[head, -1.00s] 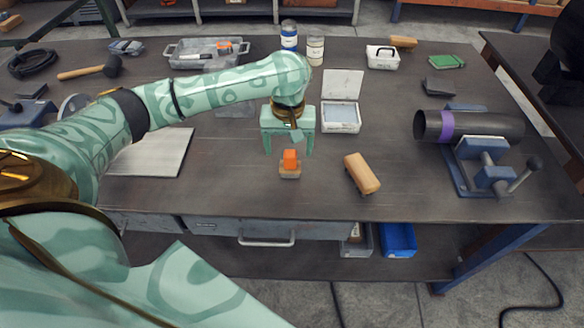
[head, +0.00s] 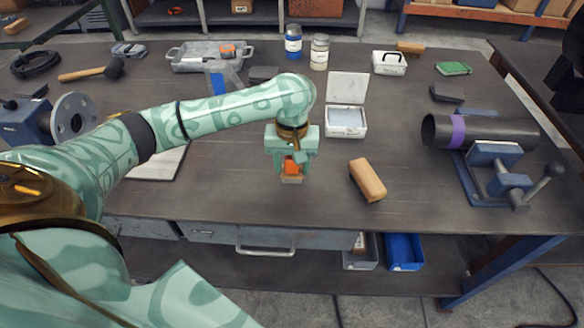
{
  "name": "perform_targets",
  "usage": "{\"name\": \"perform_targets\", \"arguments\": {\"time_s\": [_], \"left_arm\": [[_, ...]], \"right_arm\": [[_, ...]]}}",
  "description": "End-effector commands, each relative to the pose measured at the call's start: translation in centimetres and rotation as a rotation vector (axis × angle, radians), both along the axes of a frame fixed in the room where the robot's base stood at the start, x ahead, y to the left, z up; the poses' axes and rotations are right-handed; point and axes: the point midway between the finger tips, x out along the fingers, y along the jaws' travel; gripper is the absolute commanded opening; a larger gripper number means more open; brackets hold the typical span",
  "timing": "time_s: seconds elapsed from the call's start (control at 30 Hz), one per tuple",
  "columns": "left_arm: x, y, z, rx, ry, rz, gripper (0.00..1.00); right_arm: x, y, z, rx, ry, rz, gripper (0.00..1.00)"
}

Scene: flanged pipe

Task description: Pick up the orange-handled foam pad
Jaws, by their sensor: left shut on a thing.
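The orange-handled foam pad (head: 291,178) is at the middle of the workbench, towards its front edge. My left gripper points down and is shut on the handle. The fingers partly cover the pad, and I cannot tell whether its base touches the bench. My right gripper is not in view.
A wooden block-like brush (head: 368,180) lies just right of the pad. An open white box (head: 346,121) stands behind it. A dark pipe with a purple band (head: 458,132) sits in a blue vise (head: 503,175) at right.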

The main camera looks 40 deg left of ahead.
Motion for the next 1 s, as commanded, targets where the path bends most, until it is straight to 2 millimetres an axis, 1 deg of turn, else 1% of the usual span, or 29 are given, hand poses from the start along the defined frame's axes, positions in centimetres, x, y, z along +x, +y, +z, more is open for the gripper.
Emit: {"name": "perform_targets", "arguments": {"time_s": [0.13, 0.27, 0.37, 0.43, 0.47, 0.57, 0.6, 0.67, 0.7, 0.8, 0.9, 1.0], "left_arm": [[0.0, 0.0, 0.1, 0.001, 0.001, 0.000, 0.25], [0.0, 0.0, 1.0, 0.002, -0.001, 0.001, 0.25], [0.0, 0.0, 2.4, 0.001, -0.003, 0.002, 0.25], [0.0, 0.0, 3.8, 0.001, -0.004, 0.002, 0.25], [0.3, -0.1, 4.4, 0.001, -0.005, 0.002, 0.25], [2.5, -0.6, 6.9, -0.002, -0.007, 0.002, 0.25], [3.4, -0.7, 8.1, -0.001, -0.008, 0.003, 0.25], [4.9, -1.0, 9.9, -0.001, -0.006, 0.002, 0.25], [6.0, -1.2, 10.4, -0.001, -0.004, 0.003, 0.25], [8.6, -1.8, 11.0, -0.002, -0.001, 0.001, 0.25], [10.6, -2.1, 11.7, -0.001, 0.000, 0.001, 0.25], [12.1, -2.4, 12.2, -0.001, 0.001, 0.001, 0.25]], "right_arm": [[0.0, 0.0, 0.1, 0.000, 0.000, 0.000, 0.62], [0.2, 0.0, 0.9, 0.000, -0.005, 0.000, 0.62], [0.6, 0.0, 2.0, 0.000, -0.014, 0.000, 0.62], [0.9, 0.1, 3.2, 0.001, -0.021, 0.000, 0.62], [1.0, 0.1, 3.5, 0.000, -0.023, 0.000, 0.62], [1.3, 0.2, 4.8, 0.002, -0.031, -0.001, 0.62], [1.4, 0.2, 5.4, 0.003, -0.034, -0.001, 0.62], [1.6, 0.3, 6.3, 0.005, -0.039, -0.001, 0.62], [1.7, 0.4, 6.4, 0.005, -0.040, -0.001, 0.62], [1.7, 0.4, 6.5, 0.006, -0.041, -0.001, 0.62], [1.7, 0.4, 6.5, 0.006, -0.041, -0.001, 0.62], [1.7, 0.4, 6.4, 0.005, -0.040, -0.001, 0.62]]}}
